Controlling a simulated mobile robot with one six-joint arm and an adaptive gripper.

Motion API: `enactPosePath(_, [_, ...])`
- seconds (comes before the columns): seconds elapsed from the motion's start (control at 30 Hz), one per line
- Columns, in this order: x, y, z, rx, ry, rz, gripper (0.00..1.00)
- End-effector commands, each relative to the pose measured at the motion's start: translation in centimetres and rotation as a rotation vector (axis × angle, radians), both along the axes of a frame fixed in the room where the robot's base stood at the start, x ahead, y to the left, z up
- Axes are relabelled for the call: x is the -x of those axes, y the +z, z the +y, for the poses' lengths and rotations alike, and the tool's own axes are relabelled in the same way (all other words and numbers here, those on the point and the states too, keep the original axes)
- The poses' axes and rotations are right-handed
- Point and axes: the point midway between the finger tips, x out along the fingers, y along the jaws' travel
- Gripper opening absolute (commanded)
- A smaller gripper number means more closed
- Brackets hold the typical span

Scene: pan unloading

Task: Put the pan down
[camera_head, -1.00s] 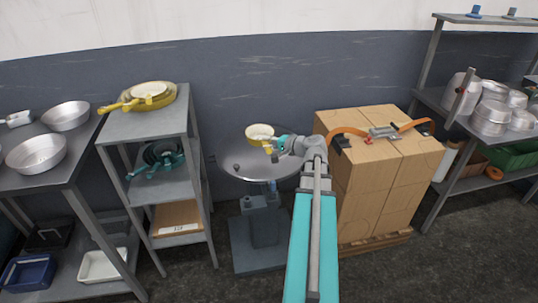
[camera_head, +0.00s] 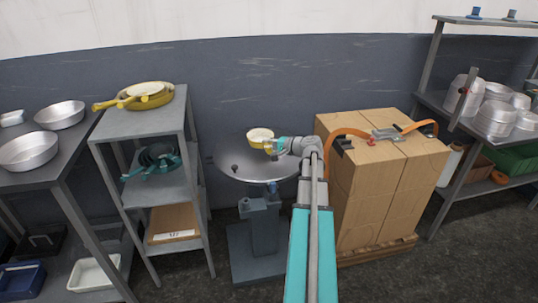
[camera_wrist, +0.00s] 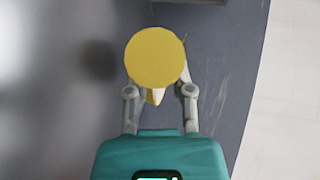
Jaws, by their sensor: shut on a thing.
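A small yellow pan with a cream inside (camera_head: 260,135) is in my gripper (camera_head: 271,147), above the far part of a round grey metal table (camera_head: 235,172). In the wrist view the pan's round yellow underside (camera_wrist: 155,57) faces the camera. Its handle runs back between the two fingers of my gripper (camera_wrist: 158,95), which is shut on it.
A grey shelf stand (camera_head: 189,120) at the left holds stacked yellow pans (camera_head: 150,92) on top and dark green pans (camera_head: 160,157) below. Cardboard boxes (camera_head: 370,190) with orange-strapped gear stand close at the right.

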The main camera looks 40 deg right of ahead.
Motion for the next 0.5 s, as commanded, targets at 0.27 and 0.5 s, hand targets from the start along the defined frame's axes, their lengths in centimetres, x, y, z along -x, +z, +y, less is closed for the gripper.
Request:
enactPosePath(0.27, [0.0,0.0,0.0,0.000,0.000,-0.001,0.00])
enactPosePath(0.5, [-0.7,-1.4,-0.8,0.000,0.000,-0.001,0.00])
